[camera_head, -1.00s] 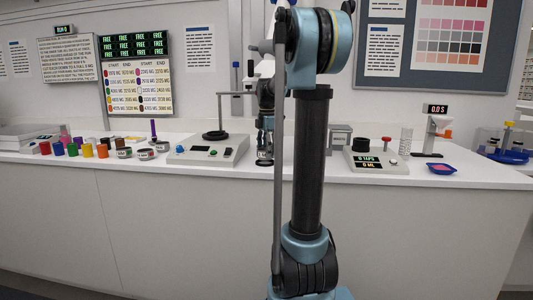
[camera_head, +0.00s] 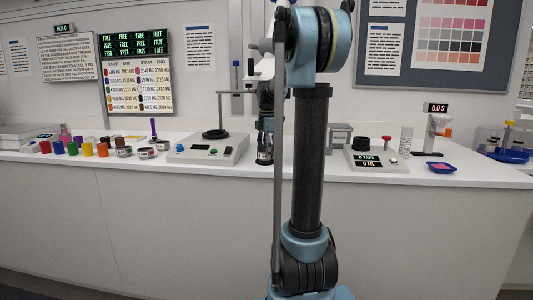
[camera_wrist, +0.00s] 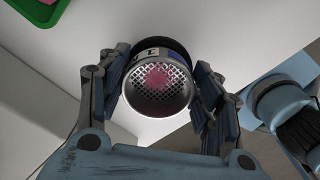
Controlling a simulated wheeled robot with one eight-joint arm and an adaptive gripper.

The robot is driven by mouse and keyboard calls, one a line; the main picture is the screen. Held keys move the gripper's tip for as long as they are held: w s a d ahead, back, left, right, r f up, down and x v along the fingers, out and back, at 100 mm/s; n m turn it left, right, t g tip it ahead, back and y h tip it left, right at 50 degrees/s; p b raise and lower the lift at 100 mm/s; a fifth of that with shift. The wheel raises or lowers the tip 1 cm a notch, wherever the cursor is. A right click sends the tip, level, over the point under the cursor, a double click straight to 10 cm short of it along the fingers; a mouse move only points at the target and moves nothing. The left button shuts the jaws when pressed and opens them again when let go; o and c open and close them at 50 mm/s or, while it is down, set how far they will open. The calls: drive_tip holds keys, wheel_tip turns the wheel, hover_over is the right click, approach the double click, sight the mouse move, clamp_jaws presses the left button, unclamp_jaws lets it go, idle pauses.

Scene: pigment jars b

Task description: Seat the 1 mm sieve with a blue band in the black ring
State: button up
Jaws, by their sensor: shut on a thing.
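My gripper (camera_wrist: 166,88) is shut on a round metal sieve (camera_wrist: 158,97), its fingers on both sides of the rim. The mesh faces the wrist camera, with a pink patch showing through it. In the head view my gripper (camera_head: 265,142) holds the sieve (camera_head: 264,158) just right of a grey device (camera_head: 208,150). A black ring (camera_head: 215,135) lies above that device, under a post with a crossbar. The held sieve is apart from the ring.
Several coloured jars (camera_head: 73,149) and small labelled cups (camera_head: 145,154) stand left on the white counter (camera_head: 250,178). A waste box (camera_head: 340,138) and a tap counter device (camera_head: 375,162) with a black cup stand right. A blue tray (camera_head: 441,168) lies farther right.

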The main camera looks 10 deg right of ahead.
drive_tip(key=shift+f, duration=0.45)
drive_tip(key=o, duration=1.2)
drive_tip(key=shift+c, duration=0.2)
wheel_tip(320, 180, up, 12)
drive_tip(key=shift+f, duration=0.1)
